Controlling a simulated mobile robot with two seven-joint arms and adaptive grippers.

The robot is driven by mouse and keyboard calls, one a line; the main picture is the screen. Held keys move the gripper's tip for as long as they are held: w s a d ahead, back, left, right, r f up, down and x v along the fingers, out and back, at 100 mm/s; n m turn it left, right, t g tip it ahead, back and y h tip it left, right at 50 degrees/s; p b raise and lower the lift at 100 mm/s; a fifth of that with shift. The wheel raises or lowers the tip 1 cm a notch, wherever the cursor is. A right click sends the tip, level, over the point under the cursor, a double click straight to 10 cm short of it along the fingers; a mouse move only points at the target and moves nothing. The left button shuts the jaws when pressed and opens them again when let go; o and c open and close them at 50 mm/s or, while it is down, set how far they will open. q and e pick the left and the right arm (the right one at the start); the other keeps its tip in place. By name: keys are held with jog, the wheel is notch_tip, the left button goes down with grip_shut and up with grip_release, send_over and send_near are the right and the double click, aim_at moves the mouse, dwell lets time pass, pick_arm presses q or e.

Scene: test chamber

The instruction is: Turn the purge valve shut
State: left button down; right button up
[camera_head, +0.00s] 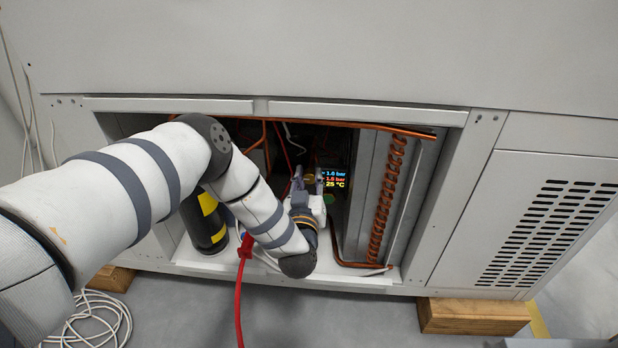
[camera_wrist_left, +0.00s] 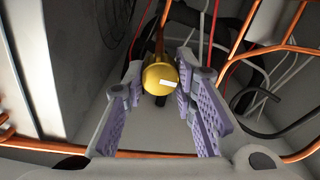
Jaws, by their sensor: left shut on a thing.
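The purge valve shows in the left wrist view as a round brass-yellow knob (camera_wrist_left: 158,75) with a white mark on its face. It sits on a copper pipe inside the open machine bay. My left gripper (camera_wrist_left: 161,80) is shut on the knob, with one purple-padded finger on each side of it. The knob is mostly hidden there by the gripper. My right gripper is not in view.
A finned coil block with copper bends (camera_head: 386,200) stands right of the gripper. A black and yellow cylinder (camera_head: 206,220) and a red hose (camera_head: 240,290) are to the left. A copper pipe (camera_head: 340,125) crosses the bay's top. Loose wires hang behind the knob.

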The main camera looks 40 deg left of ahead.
pick_arm(q)
jog(key=m+p, duration=0.1)
jog(key=m, duration=0.2)
jog(key=shift+d+r+m+p, duration=0.1)
jog(key=shift+m+p, duration=0.2)
jog(key=m+p, duration=0.1)
jog(key=m, duration=0.3)
jog(key=shift+m, duration=0.3)
jog(key=m, duration=0.4)
jog(key=shift+f+m, duration=0.2)
jog(key=shift+m, duration=0.1)
jog(key=m, duration=0.4)
jog(key=shift+m+b, duration=0.3)
jog(key=c, duration=1.3)
grip_release()
